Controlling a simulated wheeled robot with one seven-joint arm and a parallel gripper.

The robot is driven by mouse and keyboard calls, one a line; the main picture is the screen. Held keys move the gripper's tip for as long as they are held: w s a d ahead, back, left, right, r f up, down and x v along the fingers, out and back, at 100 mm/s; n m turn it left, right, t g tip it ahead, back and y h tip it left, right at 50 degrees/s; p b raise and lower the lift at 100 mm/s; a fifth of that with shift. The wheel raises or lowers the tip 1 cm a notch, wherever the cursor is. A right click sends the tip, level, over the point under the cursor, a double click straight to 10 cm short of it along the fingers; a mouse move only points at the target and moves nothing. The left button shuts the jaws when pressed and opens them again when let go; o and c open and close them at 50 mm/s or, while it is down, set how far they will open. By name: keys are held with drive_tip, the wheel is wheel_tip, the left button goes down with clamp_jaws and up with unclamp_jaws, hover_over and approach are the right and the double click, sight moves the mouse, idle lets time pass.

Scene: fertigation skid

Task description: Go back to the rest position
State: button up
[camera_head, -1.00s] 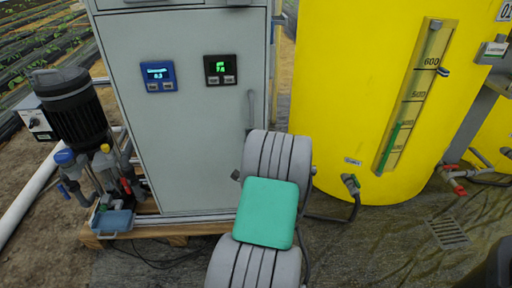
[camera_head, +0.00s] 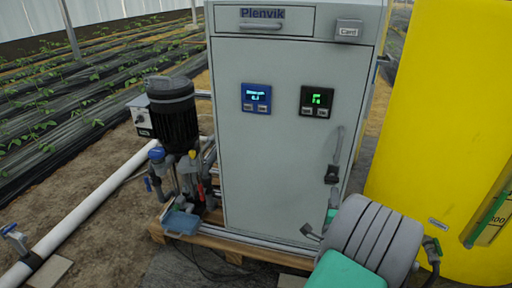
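My arm (camera_head: 372,235), grey and ribbed with a teal pad, rises from the bottom right and covers the lower right of a grey cabinet (camera_head: 272,150). Just above it, small dark, grey and teal parts (camera_head: 332,178) show at the lower end of the cabinet's door handle (camera_head: 338,145). They may be the end of my arm, but they are too small to tell. No fingers can be made out, and I see no object held. The cabinet door looks shut.
A black pump (camera_head: 172,115) stands left of the cabinet, with a blue tray (camera_head: 181,222) on the wooden pallet (camera_head: 228,243). A yellow tank (camera_head: 445,130) is at the right. A white pipe (camera_head: 95,212) crosses the bare ground at left.

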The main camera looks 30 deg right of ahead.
drive_tip(key=w+a+r+n+y+p, duration=0.6)
drive_tip(key=w+a+r+n+p, duration=0.25)
drive_tip(key=a, duration=0.35)
drive_tip(key=w+a+r+n+y+p, duration=0.65)
drive_tip(key=a+r+n+p, duration=0.2)
drive_tip(key=a, duration=0.35)
drive_tip(key=s+a+r+n+g+y+p, duration=0.25)
drive_tip(key=a+r+n+g+p, duration=0.2)
drive_tip(key=a+r+p, duration=0.5)
drive_tip(key=s+a+r+n+g+p, duration=0.2)
drive_tip(key=s+a+r+n+p, duration=0.1)
drive_tip(key=s+a+r, duration=0.1)
drive_tip(key=s+a+r+n+g+h+p, duration=0.1)
drive_tip(key=s+a+r+n+g+p, duration=0.1)
drive_tip(key=s, duration=0.7)
wheel_tip(320, 180, up, 4)
drive_tip(key=shift+s+a+f+n+h+p, duration=0.1)
drive_tip(key=shift+s+a+n+h+p, duration=0.15)
drive_tip(key=shift+a+n+p, duration=0.75)
drive_tip(key=shift+a+m, duration=0.25)
drive_tip(key=shift+m, duration=0.1)
